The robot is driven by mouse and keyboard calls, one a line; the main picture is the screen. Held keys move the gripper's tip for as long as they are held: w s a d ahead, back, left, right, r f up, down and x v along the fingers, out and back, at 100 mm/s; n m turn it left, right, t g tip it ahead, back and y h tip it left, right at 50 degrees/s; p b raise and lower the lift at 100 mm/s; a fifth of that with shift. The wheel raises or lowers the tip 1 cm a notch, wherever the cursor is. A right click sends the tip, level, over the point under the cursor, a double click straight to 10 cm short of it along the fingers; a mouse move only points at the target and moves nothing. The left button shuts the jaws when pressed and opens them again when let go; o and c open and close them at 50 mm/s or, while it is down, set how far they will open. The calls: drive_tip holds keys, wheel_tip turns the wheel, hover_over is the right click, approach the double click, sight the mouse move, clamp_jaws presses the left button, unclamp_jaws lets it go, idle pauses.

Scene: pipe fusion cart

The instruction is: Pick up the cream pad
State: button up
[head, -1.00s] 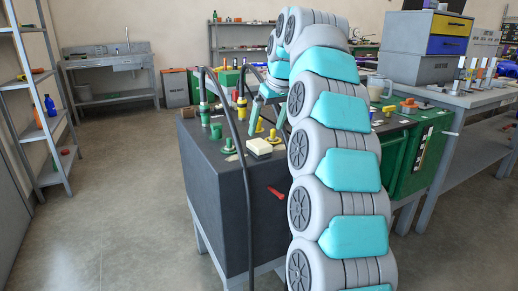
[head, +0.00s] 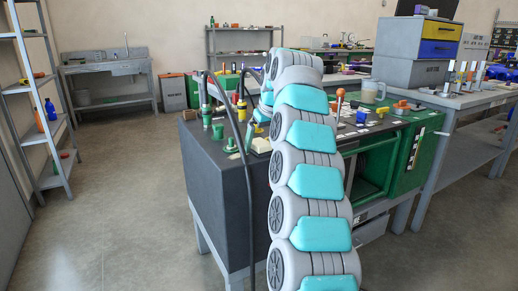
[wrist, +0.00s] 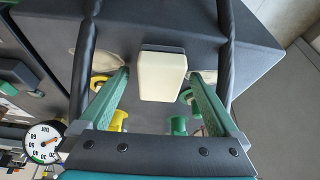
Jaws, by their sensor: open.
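The cream pad (wrist: 161,76) is a small rounded block on the dark top of the cart. In the wrist view it lies between the two green fingers of my gripper (wrist: 159,73), near their tips. The gripper is open, with a gap on each side of the pad; I cannot tell how far above the pad it is. In the head view the pad (head: 261,145) is partly hidden behind my arm, and my fingers are not clearly seen there.
Black hoses (head: 241,150) arch over the cart (head: 222,185) close to the pad. Green fittings (head: 217,131) and yellow fittings (wrist: 119,121) stand nearby. A pressure gauge (wrist: 44,142) shows at lower left in the wrist view. Open floor lies left of the cart.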

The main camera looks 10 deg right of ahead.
drive_tip(key=c, duration=1.4)
drive_tip(key=shift+c, duration=0.2)
drive_tip(key=shift+r, duration=0.1)
